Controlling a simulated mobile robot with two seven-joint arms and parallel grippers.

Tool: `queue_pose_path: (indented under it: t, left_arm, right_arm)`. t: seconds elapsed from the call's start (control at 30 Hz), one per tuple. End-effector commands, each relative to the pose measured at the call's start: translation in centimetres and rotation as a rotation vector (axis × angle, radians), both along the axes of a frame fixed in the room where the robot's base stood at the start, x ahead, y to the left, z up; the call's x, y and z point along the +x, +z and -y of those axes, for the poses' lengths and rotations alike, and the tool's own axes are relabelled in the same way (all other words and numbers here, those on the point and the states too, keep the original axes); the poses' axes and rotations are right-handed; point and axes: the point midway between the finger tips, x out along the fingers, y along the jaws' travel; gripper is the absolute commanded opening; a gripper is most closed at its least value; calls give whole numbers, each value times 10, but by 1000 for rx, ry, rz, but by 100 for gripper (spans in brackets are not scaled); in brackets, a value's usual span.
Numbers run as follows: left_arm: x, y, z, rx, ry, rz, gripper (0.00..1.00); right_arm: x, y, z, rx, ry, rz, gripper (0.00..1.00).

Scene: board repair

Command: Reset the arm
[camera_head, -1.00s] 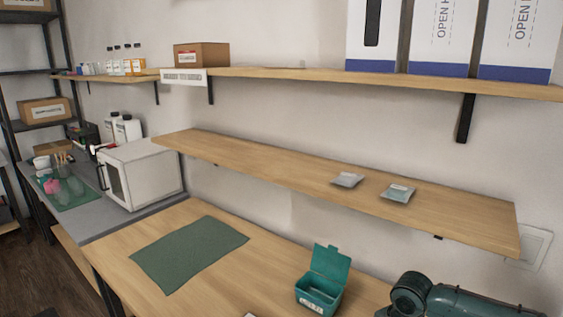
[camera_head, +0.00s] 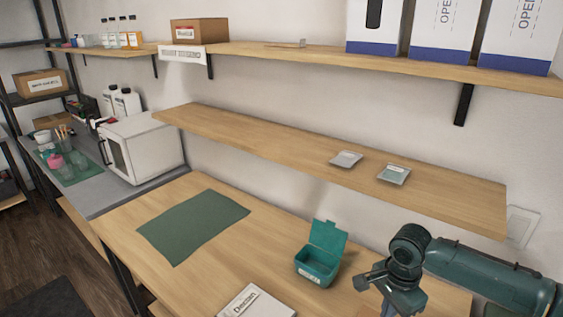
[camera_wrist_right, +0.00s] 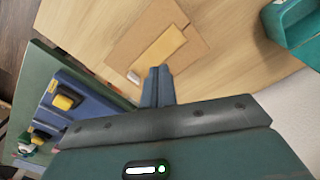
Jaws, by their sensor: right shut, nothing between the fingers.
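My right arm comes in from the lower right of the head view, with its gripper (camera_head: 398,303) pointing down near the table's front edge, partly cut off by the frame. In the right wrist view the right gripper's fingers (camera_wrist_right: 157,84) are shut together with nothing between them. They are above the wooden table, beside a brown flat piece with a yellow rectangle (camera_wrist_right: 163,46) on it. My left gripper is not in view.
A teal box (camera_head: 318,268) with its lid open stands left of my right arm. A labelled white item (camera_head: 257,303) lies at the front. A green mat (camera_head: 194,225) lies left. Two small packets (camera_head: 346,159) (camera_head: 394,174) lie on the wall shelf above.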

Motion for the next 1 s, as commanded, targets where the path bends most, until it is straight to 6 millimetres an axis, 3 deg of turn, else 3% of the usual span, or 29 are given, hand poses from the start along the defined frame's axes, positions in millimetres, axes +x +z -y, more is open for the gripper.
queue_pose_path:
  t: [0.33, 0.43, 0.57, 0.8, 0.9, 1.0]
  left_arm:
    - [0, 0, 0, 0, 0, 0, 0]
    - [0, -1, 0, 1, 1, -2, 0]
    - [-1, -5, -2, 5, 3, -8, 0]
    - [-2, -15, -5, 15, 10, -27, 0]
    - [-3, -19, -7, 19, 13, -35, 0]
    - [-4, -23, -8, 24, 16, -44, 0]
  right_arm:
    - [0, 1, -1, 1, 3, 1, 0]
    - [-4, -7, -12, 28, 55, 11, 0]
    - [-15, -35, -53, 125, 247, 80, 0]
    - [-47, -76, -140, 317, 664, 385, 0]
    - [-61, -85, -160, 332, 791, 543, 0]
    - [-75, -92, -166, 289, 891, 697, 0]
